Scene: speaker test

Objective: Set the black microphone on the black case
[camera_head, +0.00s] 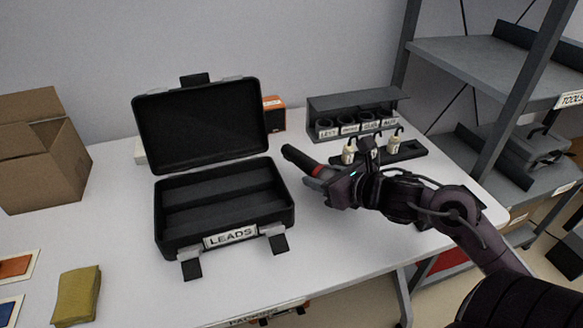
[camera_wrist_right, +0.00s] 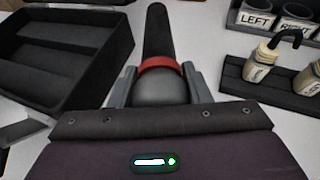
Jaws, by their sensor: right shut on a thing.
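The black microphone (camera_head: 298,158) has a red band and is gripped in my right gripper (camera_head: 331,183), just right of the case. In the right wrist view the microphone (camera_wrist_right: 157,35) points away from me, its rounded grey-black end between the two fingers of the right gripper (camera_wrist_right: 160,86). The black case (camera_head: 224,237) stands open on the table with its lid up, labelled LEADS. Its inside shows long ridges and looks empty. Part of the case (camera_wrist_right: 103,72) shows at the left of the right wrist view. My left gripper is not in view.
A labelled rack with round holders (camera_head: 352,104) and a black tray with small cream bottles (camera_head: 408,150) stand behind my right gripper. An orange box (camera_head: 273,113) is behind the case. A cardboard box (camera_head: 42,165) and yellow cloth (camera_head: 76,295) lie left. Grey shelving (camera_head: 490,68) stands right.

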